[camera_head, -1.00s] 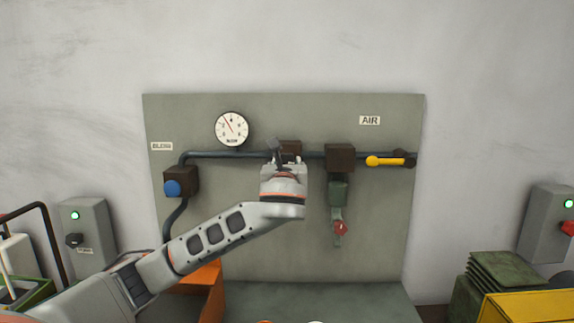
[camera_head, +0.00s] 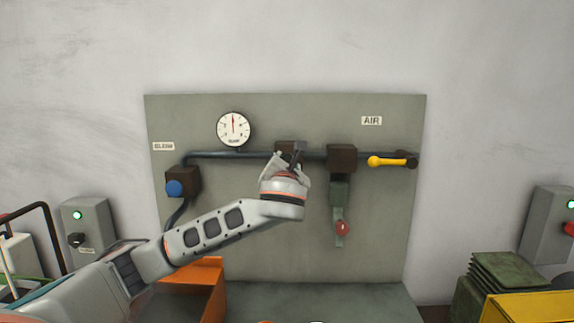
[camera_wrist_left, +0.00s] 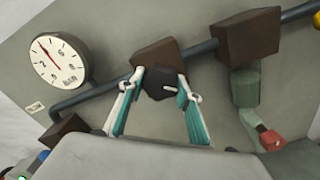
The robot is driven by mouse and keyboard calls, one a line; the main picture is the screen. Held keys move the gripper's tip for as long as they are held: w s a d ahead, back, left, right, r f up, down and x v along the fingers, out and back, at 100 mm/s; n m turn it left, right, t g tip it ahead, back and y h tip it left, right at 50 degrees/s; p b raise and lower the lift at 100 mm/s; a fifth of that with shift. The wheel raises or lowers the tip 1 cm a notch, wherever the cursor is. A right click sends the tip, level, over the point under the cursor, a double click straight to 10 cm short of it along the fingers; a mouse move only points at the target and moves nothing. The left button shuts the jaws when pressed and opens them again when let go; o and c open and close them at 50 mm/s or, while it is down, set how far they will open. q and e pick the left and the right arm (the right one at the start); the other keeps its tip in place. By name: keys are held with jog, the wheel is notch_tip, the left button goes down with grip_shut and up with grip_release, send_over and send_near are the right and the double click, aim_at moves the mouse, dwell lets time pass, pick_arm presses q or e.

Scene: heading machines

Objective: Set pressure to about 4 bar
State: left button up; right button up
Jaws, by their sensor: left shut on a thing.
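The round white pressure gauge (camera_head: 233,129) is on the upper left of the grey panel; its red needle points about straight up. It also shows in the left wrist view (camera_wrist_left: 58,60), where its numbers are too small to read surely. My left gripper (camera_head: 290,158) is at the brown regulator block (camera_head: 287,147) on the pipe. In the left wrist view its fingers (camera_wrist_left: 161,88) are shut on the dark regulator knob (camera_wrist_left: 161,82) in front of the block (camera_wrist_left: 158,53). The arm partly hides the block in the head view. My right gripper is not in view.
A second brown block (camera_head: 341,158) with a green filter bowl and red knob (camera_head: 342,228) hangs right of my gripper. A yellow valve lever (camera_head: 386,161) lies level at the right. A blue button (camera_head: 174,187) is at the left. An orange bin (camera_head: 207,285) stands below.

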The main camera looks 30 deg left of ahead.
pick_arm(q)
jog(key=shift+r, duration=0.1)
dwell(0.3)
jog(key=o, duration=1.1)
jog(key=shift+s+d, duration=0.1)
jog(key=shift+s+d, duration=0.2)
jog(key=shift+s, duration=0.1)
jog(key=v, duration=1.1)
